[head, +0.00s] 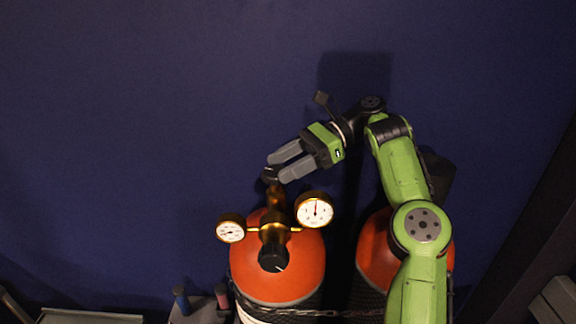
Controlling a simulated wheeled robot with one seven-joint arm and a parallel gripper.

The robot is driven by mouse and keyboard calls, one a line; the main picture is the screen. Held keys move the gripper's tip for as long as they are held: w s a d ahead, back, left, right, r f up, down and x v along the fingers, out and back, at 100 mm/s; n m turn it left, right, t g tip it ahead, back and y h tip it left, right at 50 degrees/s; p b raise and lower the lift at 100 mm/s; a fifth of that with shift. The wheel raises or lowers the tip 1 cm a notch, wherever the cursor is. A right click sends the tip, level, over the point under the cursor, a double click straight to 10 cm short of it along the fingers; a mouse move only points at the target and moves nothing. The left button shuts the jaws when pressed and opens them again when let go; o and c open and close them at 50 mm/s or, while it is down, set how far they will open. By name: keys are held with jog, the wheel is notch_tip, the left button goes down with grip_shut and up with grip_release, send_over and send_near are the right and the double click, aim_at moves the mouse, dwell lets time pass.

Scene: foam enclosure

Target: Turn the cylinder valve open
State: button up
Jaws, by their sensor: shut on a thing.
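A gas cylinder (300,282) with an orange top stands upright at the lower middle of the head view. A brass valve (275,200) rises from its top, with a small dark handwheel (270,174) at its upper end. A brass regulator with two round gauges, left (230,230) and right (315,211), and a black knob (273,257) sits in front. My gripper (274,171) comes in from the upper right, its grey fingers shut on the handwheel. The fingers partly hide the handwheel.
A second orange-topped cylinder (372,250) stands to the right, partly behind my arm. A chain (318,313) runs across both cylinders. Small blue (181,300) and reddish (222,297) items stand at lower left. The dark blue wall is behind.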

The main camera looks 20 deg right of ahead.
jog(key=shift+w+a+r+n, duration=0.1)
jog(key=shift+n, duration=0.3)
jog(key=shift+f+g, duration=0.4)
jog(key=shift+f, duration=0.05)
jog(key=shift+h, duration=0.3)
jog(key=o, duration=0.9)
jog(key=shift+o, duration=0.8)
